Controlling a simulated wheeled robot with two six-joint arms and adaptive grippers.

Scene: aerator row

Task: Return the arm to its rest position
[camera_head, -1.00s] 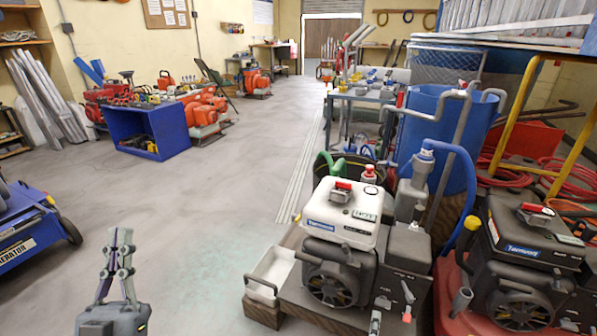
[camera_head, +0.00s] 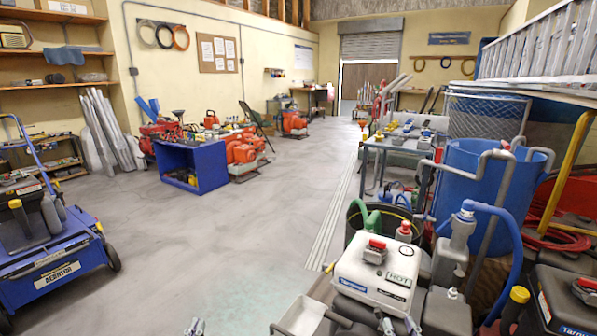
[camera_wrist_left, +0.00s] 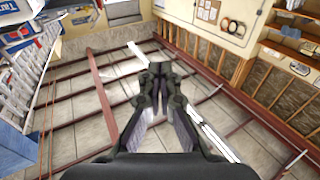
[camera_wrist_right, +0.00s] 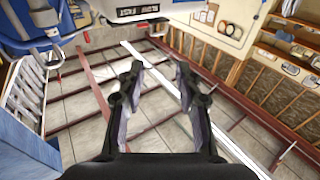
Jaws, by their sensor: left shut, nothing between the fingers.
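My left gripper (camera_head: 195,327) shows only as grey fingertips at the bottom edge of the head view, over the floor. In the left wrist view its fingers (camera_wrist_left: 160,69) are together with nothing between them, pointing up at the ceiling. My right gripper (camera_head: 400,326) shows only as two fingertips at the bottom edge, in front of the white-topped engine (camera_head: 378,272). In the right wrist view its fingers (camera_wrist_right: 160,68) are apart and empty, also against the ceiling. The rest of both arms is out of the head view.
A blue aerator (camera_head: 60,250) stands at left, and a blue box-table (camera_head: 207,170) farther back. A blue barrel (camera_head: 470,180) and a dark engine (camera_head: 560,305) crowd the right side. The grey floor (camera_head: 230,250) between is clear.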

